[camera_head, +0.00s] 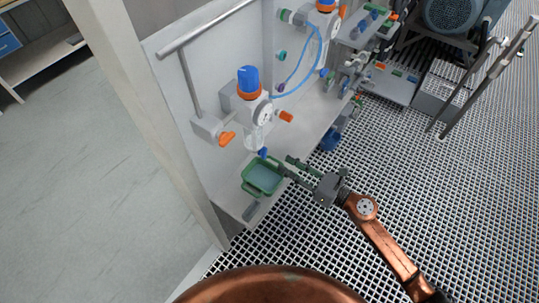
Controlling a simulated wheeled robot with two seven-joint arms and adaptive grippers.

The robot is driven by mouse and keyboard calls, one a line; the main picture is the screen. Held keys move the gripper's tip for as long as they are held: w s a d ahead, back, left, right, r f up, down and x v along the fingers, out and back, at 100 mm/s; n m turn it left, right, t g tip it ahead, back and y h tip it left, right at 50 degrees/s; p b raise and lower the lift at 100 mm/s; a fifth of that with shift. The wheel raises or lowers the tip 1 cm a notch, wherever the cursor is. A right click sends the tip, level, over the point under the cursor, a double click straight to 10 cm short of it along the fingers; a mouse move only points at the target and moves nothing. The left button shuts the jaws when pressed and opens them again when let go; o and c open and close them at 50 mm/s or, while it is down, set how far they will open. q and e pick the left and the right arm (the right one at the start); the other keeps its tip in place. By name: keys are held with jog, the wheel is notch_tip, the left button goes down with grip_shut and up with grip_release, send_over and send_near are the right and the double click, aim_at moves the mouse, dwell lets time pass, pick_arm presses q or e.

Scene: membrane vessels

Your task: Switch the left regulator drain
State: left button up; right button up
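The left regulator (249,103) is mounted on the white panel, with a blue knob on top, an orange ring and a round gauge. Its clear bowl hangs below, with a small blue drain (263,153) at the bottom. The fingertips are just right of the drain and near the tray's upper right edge; contact cannot be told. My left gripper is not in view.
A second regulator (322,20) with a blue hose (298,80) stands further back. A grey pipe runs above. A blue item (330,140) is at the shelf edge. Grating floor lies to the right.

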aim_at(266, 153)
jog(key=x, duration=0.7)
jog(key=shift+w+a+r, duration=0.1)
jog(key=shift+a+r, duration=0.05)
jog(key=shift+a, duration=0.2)
grip_shut()
